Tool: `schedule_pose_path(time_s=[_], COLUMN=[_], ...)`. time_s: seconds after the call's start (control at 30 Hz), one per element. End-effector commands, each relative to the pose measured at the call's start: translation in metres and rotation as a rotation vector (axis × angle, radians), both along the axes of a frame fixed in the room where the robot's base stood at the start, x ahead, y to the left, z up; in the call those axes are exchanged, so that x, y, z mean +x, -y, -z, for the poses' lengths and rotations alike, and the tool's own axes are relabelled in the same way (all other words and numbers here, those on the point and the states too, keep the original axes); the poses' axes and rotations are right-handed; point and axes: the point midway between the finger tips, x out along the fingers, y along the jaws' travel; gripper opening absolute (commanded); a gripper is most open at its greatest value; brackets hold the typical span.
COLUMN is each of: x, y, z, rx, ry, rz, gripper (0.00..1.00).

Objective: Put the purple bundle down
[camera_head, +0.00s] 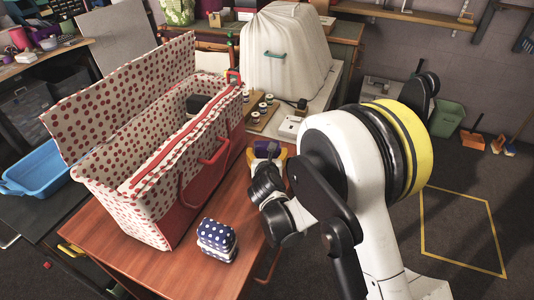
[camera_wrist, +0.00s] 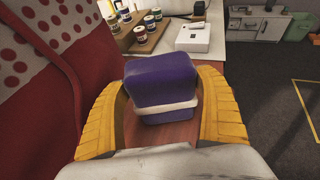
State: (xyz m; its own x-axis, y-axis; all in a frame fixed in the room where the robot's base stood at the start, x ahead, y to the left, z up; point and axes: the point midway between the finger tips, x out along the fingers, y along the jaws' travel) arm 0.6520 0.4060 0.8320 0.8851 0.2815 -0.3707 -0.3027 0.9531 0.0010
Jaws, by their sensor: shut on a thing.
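The purple bundle (camera_wrist: 162,85) is a rounded block with a pale band around it. In the wrist view it sits between the two yellow fingers of my gripper (camera_wrist: 165,115), which are shut on it from left and right. In the head view my gripper (camera_head: 268,152) is beside the right side of the dotted sewing basket, over the wooden table (camera_head: 140,262). Only a little of the bundle shows there, as my arm hides it. I cannot tell whether the bundle touches the table.
The large open dotted basket (camera_head: 150,215) with red handles stands close to the left. A navy dotted bundle (camera_head: 217,238) lies on the table in front. Spools on a wooden rack (camera_wrist: 145,28) and a white box (camera_wrist: 195,38) stand beyond. The table's right edge is near.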

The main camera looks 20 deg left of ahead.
Motion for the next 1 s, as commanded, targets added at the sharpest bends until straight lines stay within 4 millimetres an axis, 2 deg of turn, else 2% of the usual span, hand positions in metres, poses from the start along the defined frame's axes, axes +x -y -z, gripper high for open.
schedule_pose_path(time_s=[0.03, 0.07, 0.1, 0.4, 0.47, 0.57, 0.8, 1.0], x=[0.000, 0.000, 0.000, 0.000, -0.007, -0.022, -0.072, -0.099], y=[0.000, 0.000, 0.000, 0.000, 0.002, 0.007, 0.022, 0.031], z=[0.002, 0.001, 0.001, -0.003, -0.006, -0.014, -0.034, -0.041], rx=[0.000, 0.000, 0.000, 0.000, 0.000, 0.000, 0.000, 0.000], ry=[0.000, 0.000, 0.000, 0.000, 0.000, 0.000, 0.000, 0.000], rz=[0.000, 0.000, 0.000, 0.000, -0.001, -0.001, -0.002, -0.001], gripper=[0.50, 0.92, 1.00, 1.00, 1.00, 1.00, 1.00, 1.00])
